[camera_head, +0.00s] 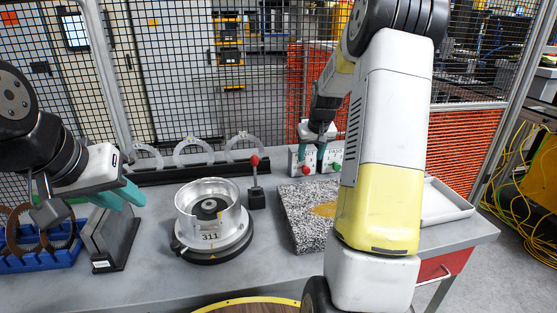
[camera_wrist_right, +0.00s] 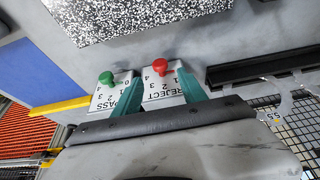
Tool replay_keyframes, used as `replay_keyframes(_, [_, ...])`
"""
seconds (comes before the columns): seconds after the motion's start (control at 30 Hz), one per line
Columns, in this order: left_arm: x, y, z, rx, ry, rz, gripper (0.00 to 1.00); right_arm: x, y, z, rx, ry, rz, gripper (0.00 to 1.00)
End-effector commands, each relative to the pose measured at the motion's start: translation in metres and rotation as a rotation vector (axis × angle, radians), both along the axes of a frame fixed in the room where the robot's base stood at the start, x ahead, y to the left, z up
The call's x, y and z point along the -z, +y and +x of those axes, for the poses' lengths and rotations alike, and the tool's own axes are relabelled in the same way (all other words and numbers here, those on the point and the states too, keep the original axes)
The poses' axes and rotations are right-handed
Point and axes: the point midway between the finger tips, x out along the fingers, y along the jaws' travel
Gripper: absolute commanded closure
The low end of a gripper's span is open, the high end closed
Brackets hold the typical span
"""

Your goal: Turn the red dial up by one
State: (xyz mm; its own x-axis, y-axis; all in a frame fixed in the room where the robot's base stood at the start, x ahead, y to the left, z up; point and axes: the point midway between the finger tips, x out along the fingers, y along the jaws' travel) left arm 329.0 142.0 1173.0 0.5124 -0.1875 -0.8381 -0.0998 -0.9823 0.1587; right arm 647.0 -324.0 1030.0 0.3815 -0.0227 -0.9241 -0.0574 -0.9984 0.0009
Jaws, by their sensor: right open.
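The red dial (camera_head: 305,171) sits on a white plate at the back of the table. In the right wrist view the red dial (camera_wrist_right: 162,66) is a round knob on a plate lettered REJECT, with numbers around it. A green dial (camera_wrist_right: 106,78) on a PASS plate is beside it. My right gripper (camera_head: 319,152) is open at the dials; in the wrist view its teal fingers (camera_wrist_right: 159,80) lie on either side of the REJECT plate. I cannot tell whether they touch it, nor the dial's setting. My left gripper (camera_head: 122,194) is at the left above the table; its opening is unclear.
A metal housing marked 311 (camera_head: 208,206) stands mid-table, with a red-knobbed lever (camera_head: 256,184) beside it. A speckled slab (camera_head: 300,222) lies in front of the dials. A blue rack (camera_head: 45,258) is at left, and a white tray (camera_head: 445,203) at right.

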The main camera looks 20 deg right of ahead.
Motion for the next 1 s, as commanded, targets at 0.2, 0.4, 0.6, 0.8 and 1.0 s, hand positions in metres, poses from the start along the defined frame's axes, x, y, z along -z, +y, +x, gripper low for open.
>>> replay_keyframes(0.2, [0.000, 0.000, 0.000, 0.000, 0.000, 0.000, 0.72, 0.029, 0.000, 0.011, 0.000, 0.004, 0.001, 0.51])
replay_keyframes(0.4, [0.000, 0.000, 0.000, 0.000, 0.000, 0.000, 0.72, 0.056, -0.001, 0.023, 0.001, 0.003, 0.001, 0.51])
replay_keyframes(0.6, [0.000, 0.000, 0.000, 0.000, 0.000, 0.000, 0.72, 0.069, -0.001, 0.028, 0.001, 0.000, 0.001, 0.51])
replay_keyframes(0.8, [0.000, 0.000, 0.000, 0.000, 0.000, 0.000, 0.72, 0.070, -0.001, 0.029, 0.001, 0.000, 0.000, 0.51])
replay_keyframes(1.0, [0.000, 0.000, 0.000, 0.000, 0.000, 0.000, 0.72, 0.070, -0.001, 0.029, 0.000, 0.000, 0.001, 0.78])
